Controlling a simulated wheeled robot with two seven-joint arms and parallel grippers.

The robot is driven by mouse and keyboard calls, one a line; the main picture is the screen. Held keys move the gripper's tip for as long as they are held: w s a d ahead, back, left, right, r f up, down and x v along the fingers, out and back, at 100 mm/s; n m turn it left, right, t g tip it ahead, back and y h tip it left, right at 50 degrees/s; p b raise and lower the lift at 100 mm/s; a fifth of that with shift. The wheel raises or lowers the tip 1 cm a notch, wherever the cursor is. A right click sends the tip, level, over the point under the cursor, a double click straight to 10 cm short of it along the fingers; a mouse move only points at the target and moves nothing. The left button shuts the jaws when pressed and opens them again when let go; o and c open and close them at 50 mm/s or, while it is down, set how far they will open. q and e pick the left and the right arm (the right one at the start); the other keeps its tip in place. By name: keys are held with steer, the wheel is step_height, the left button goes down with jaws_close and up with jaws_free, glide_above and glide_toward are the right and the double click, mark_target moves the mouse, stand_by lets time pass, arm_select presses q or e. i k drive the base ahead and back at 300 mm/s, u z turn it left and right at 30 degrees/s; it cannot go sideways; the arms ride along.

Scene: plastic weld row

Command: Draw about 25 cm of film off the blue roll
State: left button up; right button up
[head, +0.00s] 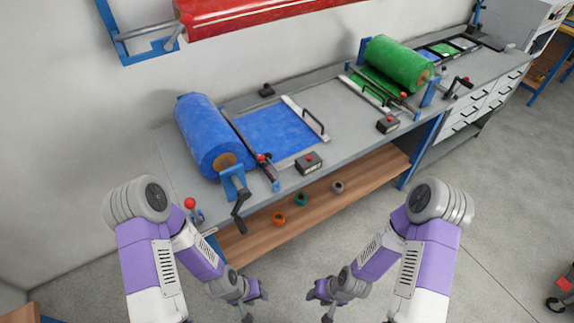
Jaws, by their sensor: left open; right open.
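The blue roll (205,132) lies in its stand on the left part of the grey bench, with a black crank (240,208) at its near end. A flat sheet of blue film (268,134) extends from the roll to the right, past a dark bar (252,150). Its far edge meets a pale bar with a black handle (316,124). My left gripper (258,299) is open and empty, low in front of the bench. My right gripper (316,302) is open and empty, to its right. Both are apart from the roll and film.
A small box with a red button (309,163) sits near the bench's front edge. A green roll (398,63) with its own bar and crank is further right. A red roll (265,14) hangs above. The lower wooden shelf (345,190) holds several rings. The floor ahead is clear.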

mark_target(320, 132)
steer(key=u, duration=0.9)
steer(key=k, duration=0.95)
steer(key=z, duration=0.85)
steer(key=i, duration=0.5)
steer(key=z, duration=1.05)
steer(key=i, duration=1.85)
steer(key=u, duration=1.75)
